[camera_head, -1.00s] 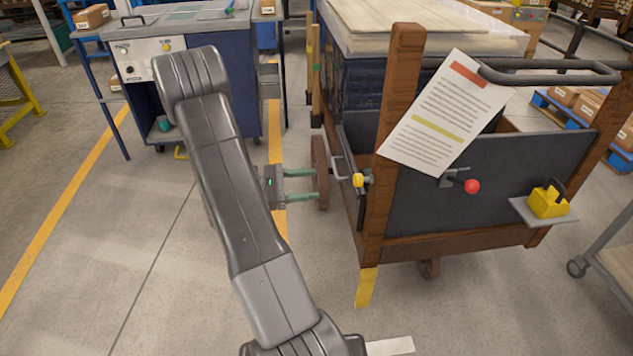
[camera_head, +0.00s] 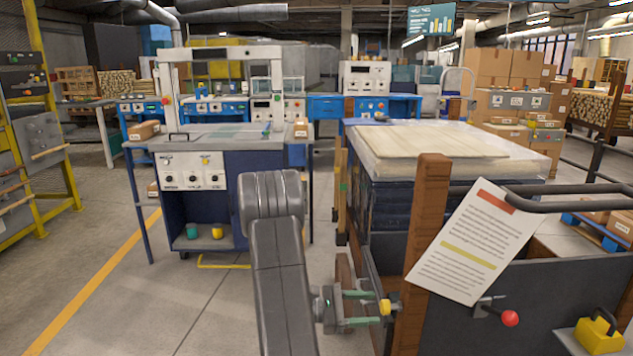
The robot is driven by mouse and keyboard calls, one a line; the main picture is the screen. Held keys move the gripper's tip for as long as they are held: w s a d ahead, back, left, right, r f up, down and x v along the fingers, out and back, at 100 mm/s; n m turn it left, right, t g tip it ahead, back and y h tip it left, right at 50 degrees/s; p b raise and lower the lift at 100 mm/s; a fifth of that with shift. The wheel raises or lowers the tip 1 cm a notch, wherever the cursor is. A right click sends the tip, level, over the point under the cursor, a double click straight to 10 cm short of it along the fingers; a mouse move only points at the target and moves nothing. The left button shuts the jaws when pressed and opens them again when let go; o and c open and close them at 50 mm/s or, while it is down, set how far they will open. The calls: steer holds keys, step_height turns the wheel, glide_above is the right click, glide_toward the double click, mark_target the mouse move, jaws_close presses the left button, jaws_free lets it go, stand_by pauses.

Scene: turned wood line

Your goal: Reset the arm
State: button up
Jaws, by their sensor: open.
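My grey arm rises from the bottom centre of the head view, bends at a rounded elbow, and its lower part is hidden behind the nearer link. My gripper (camera_head: 374,308) points right, with two greenish fingers apart and nothing seen held between them. It is beside the left front post of a wooden-framed cart (camera_head: 428,235). A yellow knob (camera_head: 386,307) on the cart's left side shows just past the fingertips. I cannot tell whether the fingers touch it.
A red-knobbed lever (camera_head: 510,318) and a tilted paper sheet (camera_head: 478,242) are on the cart's front. A yellow block (camera_head: 599,334) sits at right. A blue workbench (camera_head: 265,185) stands behind my arm. Open floor (camera_head: 150,310) lies to the left.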

mark_target(381, 307)
steer(key=d, duration=0.5)
steer(key=shift+d+b, duration=0.15)
steer(key=shift+b, duration=0.2)
steer(key=shift+a, duration=0.5)
